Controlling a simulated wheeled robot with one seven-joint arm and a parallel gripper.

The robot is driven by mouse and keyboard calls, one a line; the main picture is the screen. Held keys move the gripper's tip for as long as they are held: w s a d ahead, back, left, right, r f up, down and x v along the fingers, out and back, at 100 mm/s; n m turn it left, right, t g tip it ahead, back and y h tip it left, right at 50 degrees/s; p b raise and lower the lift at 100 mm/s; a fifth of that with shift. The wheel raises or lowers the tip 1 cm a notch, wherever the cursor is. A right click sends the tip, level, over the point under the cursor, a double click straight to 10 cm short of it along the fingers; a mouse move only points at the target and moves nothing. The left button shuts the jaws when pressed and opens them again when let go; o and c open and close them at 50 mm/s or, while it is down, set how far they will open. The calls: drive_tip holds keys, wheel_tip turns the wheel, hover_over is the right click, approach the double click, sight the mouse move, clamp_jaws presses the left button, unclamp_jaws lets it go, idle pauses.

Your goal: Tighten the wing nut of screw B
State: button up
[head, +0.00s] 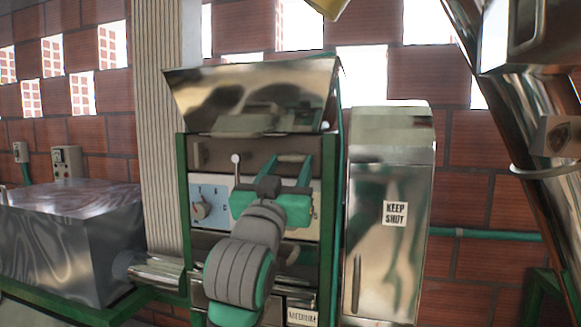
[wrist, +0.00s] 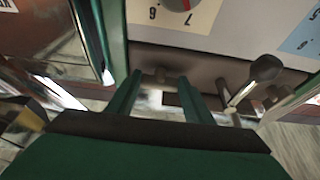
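My gripper (head: 289,160) is green, with its two fingers spread apart in front of the upper control panel of the machine. In the wrist view my gripper (wrist: 158,80) is open, and nothing is clamped between the fingers. A small dark brown peg or knob (wrist: 160,74) shows just beyond and between the fingertips, apart from them as far as I can see. I cannot tell whether it is the wing nut of screw B; no wing nut or screw label is clearly readable. My own arm hides part of the panel in the head view.
A ball-topped lever (head: 235,160) stands left of my gripper; its dark ball (wrist: 266,68) is close right of the fingers in the wrist view. A dial (head: 199,209) sits on the blue panel. A metal "KEEP SHUT" cabinet (head: 386,260) stands right. A metal box (head: 75,235) is left.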

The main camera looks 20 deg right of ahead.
drive_tip(key=shift+a+m, duration=0.1)
drive_tip(key=shift+m, duration=0.3)
drive_tip(key=m, duration=0.1)
drive_tip(key=m+g+h, duration=0.1)
drive_tip(key=shift+w+a+m, duration=0.15)
drive_tip(key=shift+w+m, duration=0.05)
drive_tip(key=shift+m, duration=0.2)
drive_tip(key=m+g, duration=0.1)
drive_tip(key=m, duration=0.1)
drive_tip(key=m+g+h, duration=0.1)
drive_tip(key=m, duration=0.2)
drive_tip(key=m+g+h, duration=0.1)
drive_tip(key=m, duration=0.1)
drive_tip(key=shift+w+a+r+m, duration=0.15)
drive_tip(key=shift+a+m, duration=0.1)
drive_tip(key=shift+m, duration=0.05)
drive_tip(key=shift+w+a+r+m+g, duration=0.15)
drive_tip(key=shift+m+g, duration=0.6)
drive_tip(key=shift+m, duration=0.85)
drive_tip(key=shift+s+d+r+m+g, duration=0.1)
drive_tip(key=shift+m+g, duration=0.6)
drive_tip(key=shift+m, duration=0.9)
drive_tip(key=shift+w+a+r+m+g, duration=0.15)
drive_tip(key=shift+m+g, duration=0.6)
drive_tip(key=shift+m, duration=0.85)
drive_tip(key=shift+s+d, duration=0.1)
drive_tip(key=shift+d, duration=0.05)
drive_tip(key=shift+s, duration=0.1)
drive_tip(key=o, duration=1)
drive_tip(key=shift+o, duration=0.3)
